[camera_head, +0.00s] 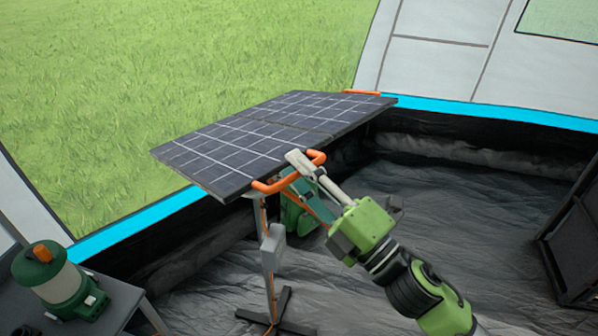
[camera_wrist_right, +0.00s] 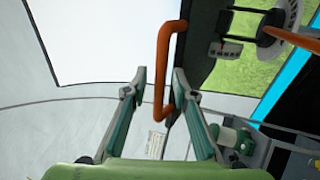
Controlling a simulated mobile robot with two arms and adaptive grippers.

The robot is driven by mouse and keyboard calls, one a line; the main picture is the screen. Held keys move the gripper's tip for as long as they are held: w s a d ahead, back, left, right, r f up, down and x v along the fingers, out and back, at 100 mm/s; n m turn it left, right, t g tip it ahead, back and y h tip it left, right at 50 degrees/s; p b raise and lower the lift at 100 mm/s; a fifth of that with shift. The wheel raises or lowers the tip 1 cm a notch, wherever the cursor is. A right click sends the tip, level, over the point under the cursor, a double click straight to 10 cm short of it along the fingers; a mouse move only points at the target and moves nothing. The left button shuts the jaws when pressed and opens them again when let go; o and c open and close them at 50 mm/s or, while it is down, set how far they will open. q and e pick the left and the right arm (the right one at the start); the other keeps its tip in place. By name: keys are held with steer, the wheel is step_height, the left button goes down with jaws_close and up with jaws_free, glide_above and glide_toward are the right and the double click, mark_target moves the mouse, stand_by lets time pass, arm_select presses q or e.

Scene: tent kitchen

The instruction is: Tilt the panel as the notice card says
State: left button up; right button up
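The dark solar panel (camera_head: 285,130) sits tilted on a stand (camera_head: 268,260), with an orange handle on its near edge and another orange handle (camera_head: 362,92) at its far end. My right gripper (camera_head: 308,172) is at the near handle (camera_head: 265,187). In the right wrist view the near handle (camera_wrist_right: 164,95) passes between the two parted fingers of my right gripper (camera_wrist_right: 158,78), with a gap on the left side. A small pale card with faint lines (camera_wrist_right: 156,143) shows beyond the fingers; its text is too small to read. My left gripper is not in view.
A green lantern (camera_head: 48,272) stands on a dark table (camera_head: 112,318) at the lower left. A dark rack (camera_head: 575,240) stands at the right. Dark groundsheet covers the floor (camera_head: 460,210), clear between rack and panel. Grass lies outside.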

steer(key=v, duration=1.2)
steer(key=shift+f, duration=0.1)
stand_by(0.6)
